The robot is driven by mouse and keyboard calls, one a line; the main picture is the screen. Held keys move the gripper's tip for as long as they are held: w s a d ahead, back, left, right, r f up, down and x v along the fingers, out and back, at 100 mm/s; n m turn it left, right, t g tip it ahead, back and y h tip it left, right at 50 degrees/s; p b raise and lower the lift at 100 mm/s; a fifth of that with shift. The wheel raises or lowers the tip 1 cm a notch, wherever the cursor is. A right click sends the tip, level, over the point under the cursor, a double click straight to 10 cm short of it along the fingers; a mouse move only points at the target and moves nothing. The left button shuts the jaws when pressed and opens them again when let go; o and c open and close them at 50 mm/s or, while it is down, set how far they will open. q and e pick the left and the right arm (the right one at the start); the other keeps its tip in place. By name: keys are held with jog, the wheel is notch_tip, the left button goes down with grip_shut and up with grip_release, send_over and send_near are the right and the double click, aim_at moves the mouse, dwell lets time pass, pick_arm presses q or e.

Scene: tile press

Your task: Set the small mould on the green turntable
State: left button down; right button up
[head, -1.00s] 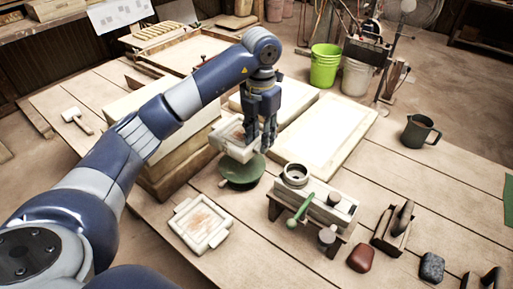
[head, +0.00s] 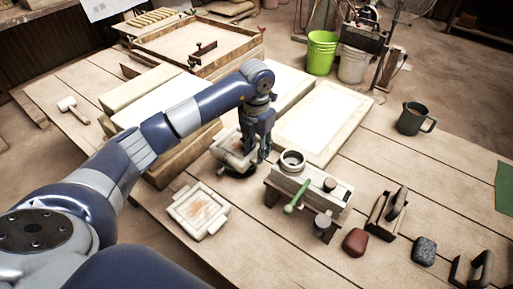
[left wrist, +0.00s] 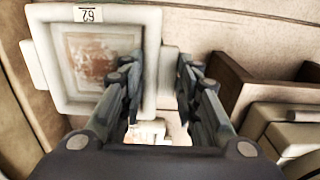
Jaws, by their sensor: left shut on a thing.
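The small mould (head: 231,148), a pale square block with a brown-stained hollow, is held by my left gripper (head: 256,156). In the left wrist view, the mould (left wrist: 150,60) carries a number label, and the fingers (left wrist: 157,90) are closed around its side lug. The mould is directly over the turntable (head: 238,173), which shows only as a dark rim and shadow beneath it. I cannot tell whether they touch. The mould looks about level. My right gripper is not in view.
Another pale mould (head: 180,212) lies on the table in front. A small bench (head: 272,183) with a ring and green-handled tool stands close right of the turntable. Large pale blocks (head: 165,160) stand behind left; a flat slab (head: 345,105) lies behind right.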

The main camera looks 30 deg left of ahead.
pick_arm(q)
jog(key=c, duration=1.3)
grip_release()
jog(key=shift+c, duration=0.2)
jog(key=shift+o, duration=0.7)
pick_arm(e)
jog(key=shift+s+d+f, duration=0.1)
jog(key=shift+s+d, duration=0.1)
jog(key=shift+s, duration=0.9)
pick_arm(q)
jog(key=shift+r, duration=0.1)
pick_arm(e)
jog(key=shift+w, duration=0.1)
pick_arm(q)
jog(key=shift+r, duration=0.35)
notch_tip(320, 180, up, 11)
jog(key=shift+b, duration=0.3)
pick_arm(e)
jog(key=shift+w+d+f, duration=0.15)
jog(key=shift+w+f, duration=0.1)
pick_arm(q)
jog(key=shift+r, duration=0.15)
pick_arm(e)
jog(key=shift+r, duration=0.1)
